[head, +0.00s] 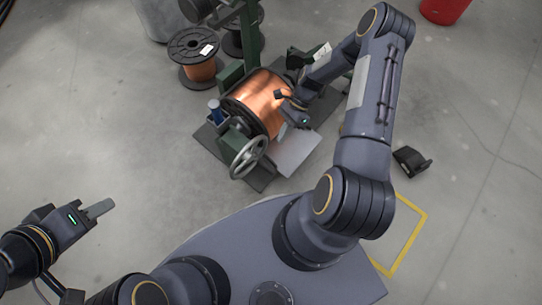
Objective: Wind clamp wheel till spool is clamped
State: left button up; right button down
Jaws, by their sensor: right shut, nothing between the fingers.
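The copper spool (258,97) lies on its side in a green stand, with black flanges at its ends. The grey spoked clamp wheel (249,157) is on the near side of the stand, below the spool in the picture. Whether the clamp touches the spool cannot be made out. My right gripper (283,96) is at the right side of the spool, small and partly merged with the wrist; it is shut and empty, apart from the wheel. My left gripper (100,208) is at the far left, away from the stand, and its finger gap is not clear.
A full copper spool (198,58) stands upright on the floor behind, beside a green rack post (249,35). A blue cylinder (215,111) is on the stand's left. A black object (411,160) lies on the floor at right. A red bin (445,8) is farther back.

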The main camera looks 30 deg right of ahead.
notch_tip(320, 180, up, 2)
jog(key=r+m+h+p, duration=0.1)
jog(key=m, duration=0.5)
jog(key=m+t+h+b, duration=0.1)
jog(key=m+b, duration=0.4)
jog(key=m, duration=0.1)
send_near(269, 166)
jog(key=x, duration=0.7)
jog(key=shift+w+d, duration=0.1)
jog(key=shift+d, duration=0.05)
jog(key=shift+f, duration=0.1)
jog(key=shift+a+f, duration=0.4)
jog(key=shift+s+f, duration=0.25)
